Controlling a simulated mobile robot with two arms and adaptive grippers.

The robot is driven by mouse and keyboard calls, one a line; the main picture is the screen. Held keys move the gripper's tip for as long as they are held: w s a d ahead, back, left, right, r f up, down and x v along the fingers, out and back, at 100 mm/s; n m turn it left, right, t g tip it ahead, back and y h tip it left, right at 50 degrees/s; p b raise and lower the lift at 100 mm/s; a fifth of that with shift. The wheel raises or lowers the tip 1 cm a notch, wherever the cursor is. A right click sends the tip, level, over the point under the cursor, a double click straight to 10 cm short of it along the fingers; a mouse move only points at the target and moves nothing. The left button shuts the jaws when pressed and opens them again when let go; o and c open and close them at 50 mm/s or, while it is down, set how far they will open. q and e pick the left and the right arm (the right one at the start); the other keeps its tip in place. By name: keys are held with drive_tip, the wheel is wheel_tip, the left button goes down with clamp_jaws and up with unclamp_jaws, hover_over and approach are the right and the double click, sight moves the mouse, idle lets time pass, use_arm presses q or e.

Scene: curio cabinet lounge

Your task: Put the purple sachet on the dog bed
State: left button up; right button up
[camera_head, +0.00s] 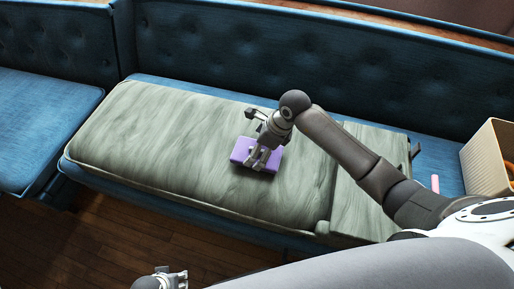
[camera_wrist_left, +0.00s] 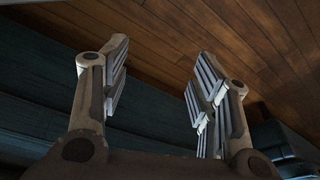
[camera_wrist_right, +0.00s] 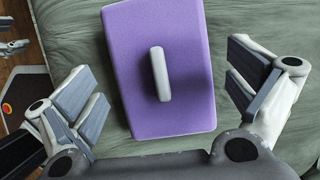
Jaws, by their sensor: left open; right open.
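The purple sachet (camera_head: 241,152) lies flat on a long green padded cushion (camera_head: 130,130), on a blue bench. It may be the dog bed; I cannot tell. The sachet has a pale bar on top, clear in the right wrist view (camera_wrist_right: 185,110). My right gripper (camera_head: 262,160) points down over it, open, its fingers (camera_wrist_right: 165,95) on either side of the sachet with gaps. My left gripper (camera_head: 178,278) is low at the bottom of the head view, away from the sachet. In the left wrist view it is open and empty (camera_wrist_left: 158,85), before the wooden floor.
The blue bench (camera_head: 50,115) has a tufted backrest (camera_head: 230,50) behind the cushion. A tan woven basket (camera_head: 485,160) stands at the right end, with a small pink object (camera_head: 435,183) beside it. Wooden floor (camera_head: 75,245) lies in front. The cushion's left half is clear.

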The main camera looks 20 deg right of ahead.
use_arm(q)
drive_tip(key=s+f, duration=0.1)
drive_tip(key=s+f+p, duration=0.1)
drive_tip(key=f, duration=0.1)
drive_tip(key=s+f, duration=0.1)
drive_tip(key=shift+a+f, duration=0.2)
drive_tip(key=shift+f, duration=0.2)
use_arm(e)
drive_tip(key=v, duration=1.1)
drive_tip(key=shift+a, duration=0.1)
